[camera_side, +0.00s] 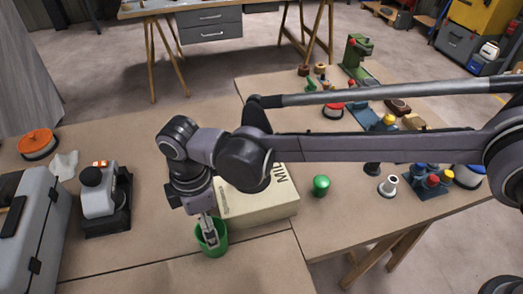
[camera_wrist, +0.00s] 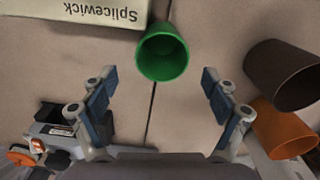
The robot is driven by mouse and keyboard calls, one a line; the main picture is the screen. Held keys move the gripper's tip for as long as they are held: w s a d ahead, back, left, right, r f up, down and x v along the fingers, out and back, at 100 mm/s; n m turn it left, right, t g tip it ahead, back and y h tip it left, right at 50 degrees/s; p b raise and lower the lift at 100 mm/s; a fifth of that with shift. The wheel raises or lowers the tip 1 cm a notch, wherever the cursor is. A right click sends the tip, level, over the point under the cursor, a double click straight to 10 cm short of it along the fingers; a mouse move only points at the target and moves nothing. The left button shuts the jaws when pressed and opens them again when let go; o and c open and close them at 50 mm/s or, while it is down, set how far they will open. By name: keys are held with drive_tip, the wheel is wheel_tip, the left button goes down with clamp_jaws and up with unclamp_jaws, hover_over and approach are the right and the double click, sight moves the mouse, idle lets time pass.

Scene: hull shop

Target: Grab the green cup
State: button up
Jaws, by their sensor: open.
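The green cup (camera_side: 221,246) stands upright on the bench, beside the cardboard box. In the wrist view the green cup (camera_wrist: 163,66) shows its dark open mouth, centred ahead of the space between the fingers. My gripper (camera_side: 210,232) points down at the cup, and its fingers overlap the cup in the side view. In the wrist view my gripper (camera_wrist: 160,92) is open, with one blue-padded finger on each side and nothing between them. The pads do not appear to touch the cup. The height gap is hard to tell.
The cardboard box (camera_side: 247,211) lies close behind the cup. A brown cup (camera_wrist: 280,78) and an orange cup (camera_wrist: 285,130) are right of the fingers in the wrist view. A small green object (camera_side: 321,186) stands right of the box. A grey case (camera_side: 38,230) is at left.

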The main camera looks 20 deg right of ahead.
drive_tip(key=shift+s+d+f, duration=0.1)
drive_tip(key=shift+d+f, duration=0.05)
drive_tip(key=shift+f, duration=2.05)
drive_tip(key=shift+d+f, duration=0.1)
drive_tip(key=shift+f, duration=2.05)
drive_tip(key=c, duration=1.3)
